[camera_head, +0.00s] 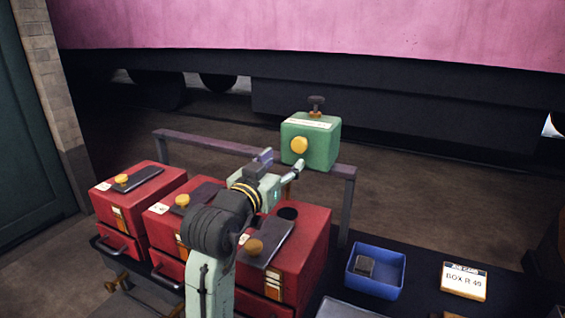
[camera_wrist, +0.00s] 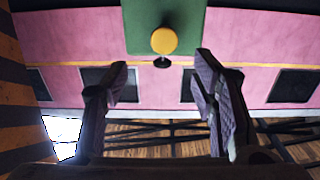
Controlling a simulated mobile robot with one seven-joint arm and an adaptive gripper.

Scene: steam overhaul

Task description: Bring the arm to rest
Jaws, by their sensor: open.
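My arm reaches up from the bottom of the head view over the red boxes. My gripper (camera_head: 279,163) is at its far end, raised above the boxes and near a green box (camera_head: 325,146) with a yellow knob on its face. In the wrist view my gripper (camera_wrist: 160,72) has its two fingers wide apart with nothing between them. The green box (camera_wrist: 140,20) shows at the top there, its yellow knob beyond the fingertips. I cannot tell how far the fingers are from it.
Three red boxes (camera_head: 128,215) with yellow knobs stand side by side under my arm. A rail (camera_head: 220,144) runs behind them. At the right are a blue tray (camera_head: 395,277) holding a small dark block (camera_head: 366,265), and a "BOX R 49" job card (camera_head: 464,281). A pink vehicle (camera_head: 350,30) fills the back.

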